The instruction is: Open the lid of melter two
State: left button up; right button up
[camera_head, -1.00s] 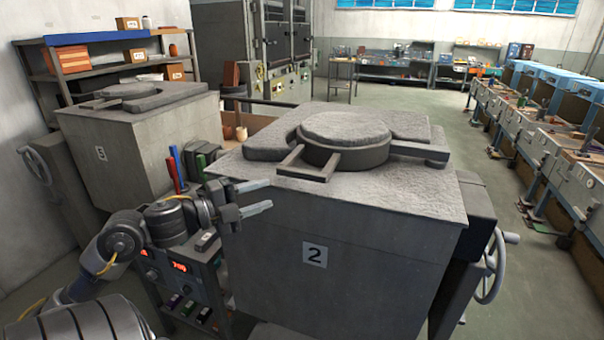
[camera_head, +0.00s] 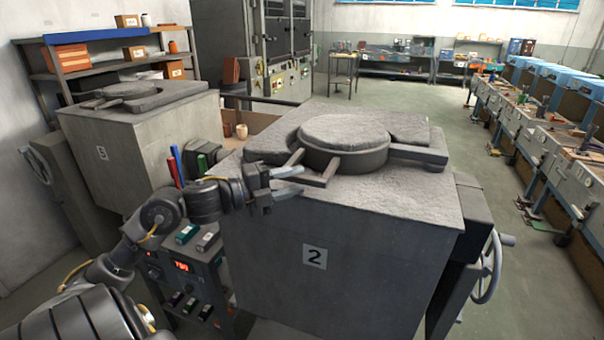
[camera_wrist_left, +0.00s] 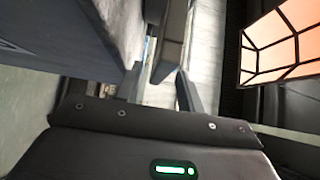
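Melter two is the grey block with the "2" label (camera_head: 315,257) at the centre of the head view. Its round grey lid (camera_head: 345,131) lies flat and closed on top. A bar handle (camera_head: 329,172) juts from the lid towards the front left. My left gripper (camera_head: 301,180) is at the front-left end of this handle, fingers apart, and covers its crossbar. In the left wrist view, the open fingers (camera_wrist_left: 160,82) have a grey bar (camera_wrist_left: 173,40) in line with the gap between them. I cannot tell whether they touch it. My right gripper is not in view.
A control box with a red display (camera_head: 182,266) stands below my left arm. Melter five (camera_head: 140,150) is at the left. A handwheel (camera_head: 490,268) sticks out on melter two's right side. Workbenches (camera_head: 545,150) line the right.

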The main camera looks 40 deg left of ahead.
pick_arm(q)
jog(key=shift+p+x, duration=0.4)
jog(key=shift+x, duration=0.9)
grip_shut()
